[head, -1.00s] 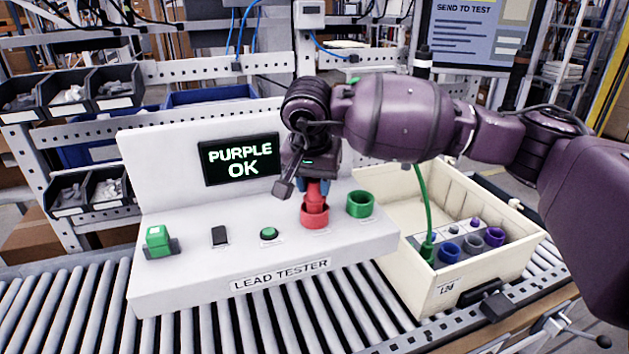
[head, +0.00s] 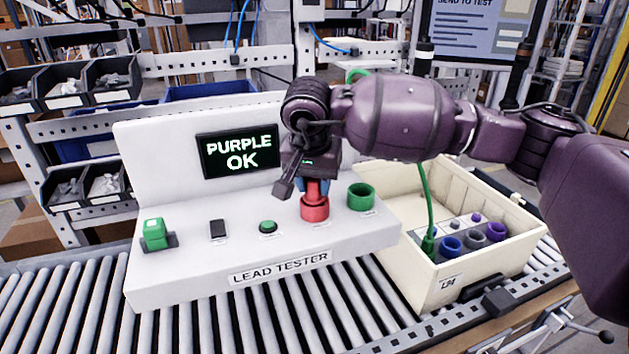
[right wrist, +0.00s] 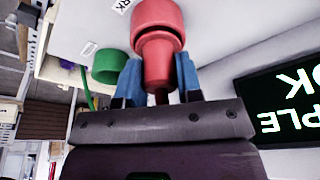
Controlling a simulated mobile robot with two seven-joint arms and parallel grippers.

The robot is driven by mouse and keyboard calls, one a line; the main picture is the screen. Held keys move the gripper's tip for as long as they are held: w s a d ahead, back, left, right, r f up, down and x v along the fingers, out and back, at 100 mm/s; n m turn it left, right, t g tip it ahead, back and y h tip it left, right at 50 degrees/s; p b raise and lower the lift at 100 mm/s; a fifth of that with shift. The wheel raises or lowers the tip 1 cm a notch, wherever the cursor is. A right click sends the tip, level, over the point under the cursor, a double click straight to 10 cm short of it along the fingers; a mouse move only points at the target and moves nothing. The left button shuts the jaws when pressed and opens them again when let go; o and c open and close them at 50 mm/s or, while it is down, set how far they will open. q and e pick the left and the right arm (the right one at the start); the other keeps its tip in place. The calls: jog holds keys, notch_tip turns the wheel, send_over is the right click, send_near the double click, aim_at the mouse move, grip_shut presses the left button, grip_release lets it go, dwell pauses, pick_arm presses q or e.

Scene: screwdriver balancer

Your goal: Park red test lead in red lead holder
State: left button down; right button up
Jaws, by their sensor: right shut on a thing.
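The red test lead (head: 317,189) stands upright with its lower end in the red lead holder (head: 314,210) on the lead tester (head: 185,270). My right gripper (head: 314,187) is shut on the red lead from above. In the right wrist view its blue fingertips (right wrist: 158,82) sit on both sides of the red lead (right wrist: 158,62), and the lead's end meets the red holder (right wrist: 157,14). How deep the lead sits inside the holder is hidden. My left gripper is not in view.
The green holder (head: 361,197) stands empty just right of the red one. A cream crate (head: 410,215) at the right holds a green plug with a green cable (head: 429,240) and blue, grey and purple sockets. The tester screen (head: 240,154) reads "PURPLE OK". Rollers run in front.

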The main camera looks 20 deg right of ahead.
jog(key=o, duration=1.1)
jog(key=v, duration=1.1)
jog(key=shift+f, duration=0.1)
